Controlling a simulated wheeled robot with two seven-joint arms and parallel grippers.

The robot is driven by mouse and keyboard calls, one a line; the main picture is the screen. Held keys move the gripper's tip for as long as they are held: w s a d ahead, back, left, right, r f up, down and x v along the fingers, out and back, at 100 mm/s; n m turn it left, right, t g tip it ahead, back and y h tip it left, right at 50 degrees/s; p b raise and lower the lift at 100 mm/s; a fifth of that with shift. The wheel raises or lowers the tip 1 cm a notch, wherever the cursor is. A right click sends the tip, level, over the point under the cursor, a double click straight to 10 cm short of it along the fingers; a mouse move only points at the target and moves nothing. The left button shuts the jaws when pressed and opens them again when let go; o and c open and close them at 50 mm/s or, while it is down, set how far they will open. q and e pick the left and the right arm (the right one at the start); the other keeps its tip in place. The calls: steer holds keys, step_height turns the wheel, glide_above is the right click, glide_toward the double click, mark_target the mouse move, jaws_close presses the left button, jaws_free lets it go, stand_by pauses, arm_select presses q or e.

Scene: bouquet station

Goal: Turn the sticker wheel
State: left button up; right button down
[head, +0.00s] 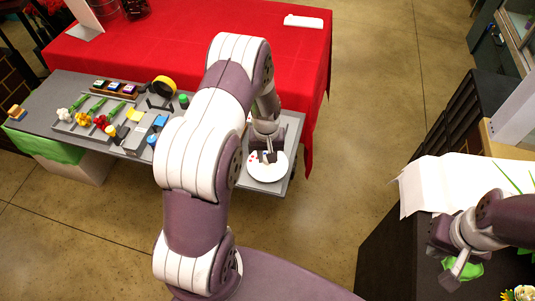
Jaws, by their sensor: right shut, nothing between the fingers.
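The sticker wheel (266,175) is a round white disc at the right end of the grey work table, with small coloured marks near its upper left. My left gripper (265,157) points down at the upper part of the disc. Its fingers are small and partly hidden by the wrist, so I cannot tell whether they touch the disc or how far apart they are. My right gripper (457,267) is at the lower right, shut and empty, close to a bright green crumpled item (470,270) on the dark counter.
The grey table (55,88) holds flowers (84,119), ink pads (114,86), a yellow tape roll (164,85) and small blocks. A red-covered table (290,60) stands behind. White paper (430,185) lies on the dark counter (385,250). Open floor (370,110) lies between.

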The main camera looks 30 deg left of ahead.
arm_select(q)
steer(key=shift+n, duration=0.7)
steer(key=o, duration=0.8)
steer(key=shift+c, duration=0.2)
step_height(320, 180, up, 13)
steer(key=b, duration=0.2)
steer(key=shift+f, duration=0.15)
steer(key=shift+s+a, duration=0.1)
